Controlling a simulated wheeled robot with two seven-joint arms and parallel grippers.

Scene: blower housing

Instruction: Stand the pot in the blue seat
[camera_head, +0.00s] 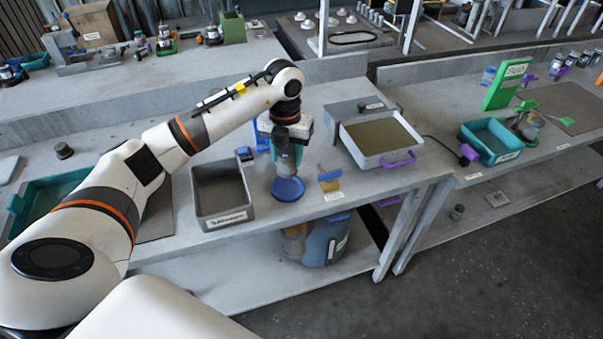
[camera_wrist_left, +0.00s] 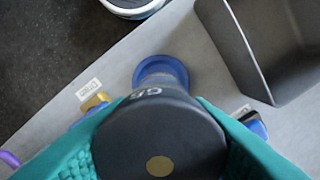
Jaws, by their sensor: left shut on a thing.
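The pot is a dark grey round piece with a pale marking on its side and a tan spot on top (camera_wrist_left: 158,130). My left gripper (camera_head: 285,143), with teal fingers, is shut on it, one finger on each side. In the head view, the pot (camera_head: 284,166) is partly hidden by the gripper and looks roughly upright. The blue seat (camera_head: 288,191) is a round blue dish on the bench, directly below and slightly in front of the pot. It also shows beyond the pot in the left wrist view (camera_wrist_left: 162,67). I cannot tell the gap between them. My right gripper is out of view.
A grey open bin (camera_head: 204,214) stands close left of the seat. A yellow and blue item (camera_head: 329,180) lies close right. A shallow tray with a purple handle (camera_head: 352,151) stands farther right. The bench's front edge is close to the seat. A blue barrel (camera_head: 318,245) stands below.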

